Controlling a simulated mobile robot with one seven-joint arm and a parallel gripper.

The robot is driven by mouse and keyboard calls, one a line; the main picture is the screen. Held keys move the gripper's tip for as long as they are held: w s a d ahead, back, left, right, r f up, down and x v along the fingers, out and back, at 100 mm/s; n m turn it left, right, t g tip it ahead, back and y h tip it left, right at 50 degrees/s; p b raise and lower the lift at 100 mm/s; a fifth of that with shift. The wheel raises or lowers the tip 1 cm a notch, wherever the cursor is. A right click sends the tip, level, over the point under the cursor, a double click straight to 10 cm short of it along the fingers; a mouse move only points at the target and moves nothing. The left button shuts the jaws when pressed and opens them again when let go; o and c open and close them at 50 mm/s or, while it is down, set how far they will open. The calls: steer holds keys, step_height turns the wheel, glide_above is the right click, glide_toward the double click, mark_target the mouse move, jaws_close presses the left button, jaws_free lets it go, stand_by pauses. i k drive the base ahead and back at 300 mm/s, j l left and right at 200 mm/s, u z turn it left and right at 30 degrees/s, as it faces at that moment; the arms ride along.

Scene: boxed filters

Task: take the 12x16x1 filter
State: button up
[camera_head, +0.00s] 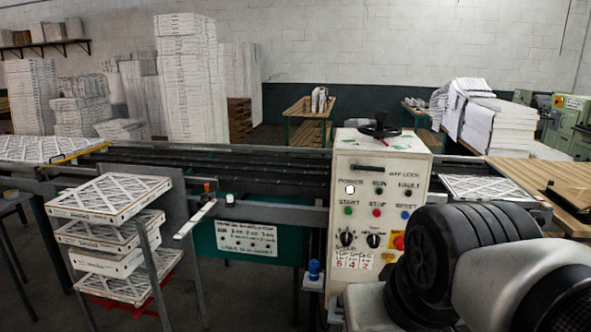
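Several white framed filters with lattice faces sit one above another in a metal rack at the left. The top filter (118,192) has dark print on its front edge. Below it are a second filter (100,233), a third filter (108,262) and a lowest filter (135,286). The print is too small to read surely, so I cannot tell which is 12x16x1. Another filter (45,148) lies flat at the far left of the machine, and one (485,187) lies at its right end. My arm fills the lower right, apart from the rack; my gripper is not in view.
A control box (372,190) with buttons and knobs stands in the middle, beside my arm. A long dark conveyor (250,172) runs across behind the rack. A grey post and a slanted bar (195,219) stand right of the rack. Tall white stacks (187,80) stand behind.

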mark_target(460, 187)
steer(key=z, duration=1.25)
steer(key=i+l, duration=0.25)
steer(key=i, duration=0.35)
steer(key=i+l+z, duration=0.1)
steer(key=i+l, duration=0.15)
steer(key=i, duration=0.3)
steer(key=i+l+z, duration=0.1)
steer(key=i, duration=0.5)
steer(key=i+l, duration=0.25)
steer(key=i, duration=0.35)
steer(key=i+l+z, duration=0.1)
steer(key=i, duration=0.45)
